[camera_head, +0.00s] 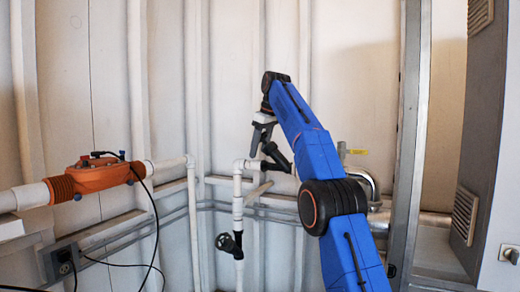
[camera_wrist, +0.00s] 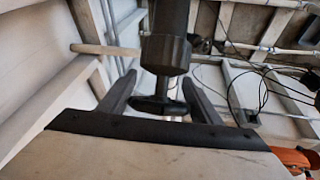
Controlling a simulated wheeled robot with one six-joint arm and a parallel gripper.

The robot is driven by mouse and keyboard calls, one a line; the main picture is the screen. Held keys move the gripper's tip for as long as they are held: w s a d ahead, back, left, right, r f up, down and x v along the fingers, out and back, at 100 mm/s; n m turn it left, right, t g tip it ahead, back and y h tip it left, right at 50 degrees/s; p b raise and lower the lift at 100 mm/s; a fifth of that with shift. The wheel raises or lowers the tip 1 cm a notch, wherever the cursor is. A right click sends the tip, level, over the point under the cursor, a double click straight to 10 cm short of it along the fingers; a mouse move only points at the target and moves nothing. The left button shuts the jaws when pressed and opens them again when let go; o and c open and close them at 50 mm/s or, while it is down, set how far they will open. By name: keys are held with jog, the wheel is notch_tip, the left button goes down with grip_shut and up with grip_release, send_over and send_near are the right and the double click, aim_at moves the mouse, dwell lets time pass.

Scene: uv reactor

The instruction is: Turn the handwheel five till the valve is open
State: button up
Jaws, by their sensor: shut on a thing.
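A black valve (camera_head: 276,158) sits on the white pipe in the middle of the head view, right at my gripper (camera_head: 261,140). In the wrist view, the valve's black body (camera_wrist: 166,50) ends in a black handwheel (camera_wrist: 158,106). The handwheel lies between the two dark fingers of my gripper (camera_wrist: 160,98), which is shut on it. The fingers reach it from either side. No number shows on the handwheel, and I cannot tell from the frames how far the valve is turned.
A second black valve (camera_head: 231,243) sits lower on the vertical white pipe (camera_head: 238,205). An orange reactor unit (camera_head: 98,177) with black cables is at the left. A metal post (camera_head: 408,145) and a grey cabinet (camera_head: 482,130) stand at the right.

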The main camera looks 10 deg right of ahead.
jog(key=shift+g, duration=0.3)
dwell(0.4)
jog(key=o, duration=1)
jog(key=shift+s+r, duration=0.1)
